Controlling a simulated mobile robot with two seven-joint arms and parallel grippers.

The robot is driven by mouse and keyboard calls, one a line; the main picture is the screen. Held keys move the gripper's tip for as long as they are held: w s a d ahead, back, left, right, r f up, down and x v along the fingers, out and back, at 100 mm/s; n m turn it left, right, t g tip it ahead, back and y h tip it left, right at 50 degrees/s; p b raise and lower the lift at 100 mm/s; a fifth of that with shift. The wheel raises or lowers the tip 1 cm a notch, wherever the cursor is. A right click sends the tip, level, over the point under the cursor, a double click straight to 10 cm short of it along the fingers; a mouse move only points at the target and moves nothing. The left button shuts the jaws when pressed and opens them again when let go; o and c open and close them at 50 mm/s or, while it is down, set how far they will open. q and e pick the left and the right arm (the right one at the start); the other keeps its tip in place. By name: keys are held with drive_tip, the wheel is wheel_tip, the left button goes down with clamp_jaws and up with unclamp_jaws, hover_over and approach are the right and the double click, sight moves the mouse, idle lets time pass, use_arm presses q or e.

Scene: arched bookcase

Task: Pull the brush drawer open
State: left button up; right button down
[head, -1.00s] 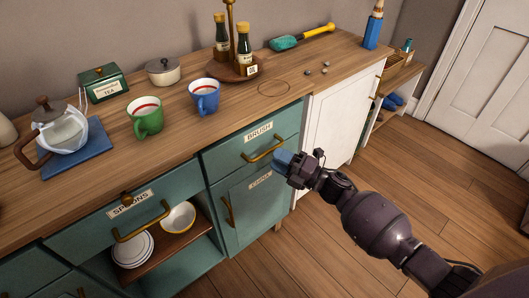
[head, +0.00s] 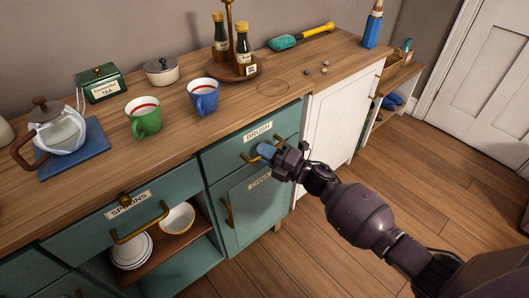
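The brush drawer (head: 226,154) is a teal drawer front with a label reading BRUSH, below the wooden worktop. It sits flush and shut. Its brass handle (head: 247,157) is partly hidden behind my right gripper (head: 266,151). The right gripper's blue fingertips are at the right part of the handle. Whether they are parted or closed around the bar I cannot tell. My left gripper is out of view.
A teal cupboard door (head: 243,208) is below the drawer. The SPOONS drawer (head: 100,232) with its handle is to the left, above an open shelf with bowls. Mugs, a teapot and bottles stand on the worktop (head: 170,135). The floor (head: 430,190) at right is clear.

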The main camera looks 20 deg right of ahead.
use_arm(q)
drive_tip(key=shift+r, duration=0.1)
use_arm(e)
drive_tip(key=shift+s, duration=0.15)
use_arm(q)
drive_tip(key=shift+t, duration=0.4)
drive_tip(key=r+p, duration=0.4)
drive_tip(key=p, duration=0.1)
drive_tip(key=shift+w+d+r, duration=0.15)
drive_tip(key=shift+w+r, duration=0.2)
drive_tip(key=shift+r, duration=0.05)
use_arm(e)
drive_tip(key=s+d, duration=0.4)
drive_tip(key=s, duration=0.8)
drive_tip(key=s+d, duration=0.4)
drive_tip(key=s, duration=0.8)
drive_tip(key=shift+d, duration=0.4)
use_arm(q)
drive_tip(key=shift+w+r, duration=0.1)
use_arm(e)
drive_tip(key=c, duration=1.2)
unclamp_jaws()
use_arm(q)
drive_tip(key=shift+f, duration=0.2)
use_arm(e)
drive_tip(key=shift+v, duration=5.35)
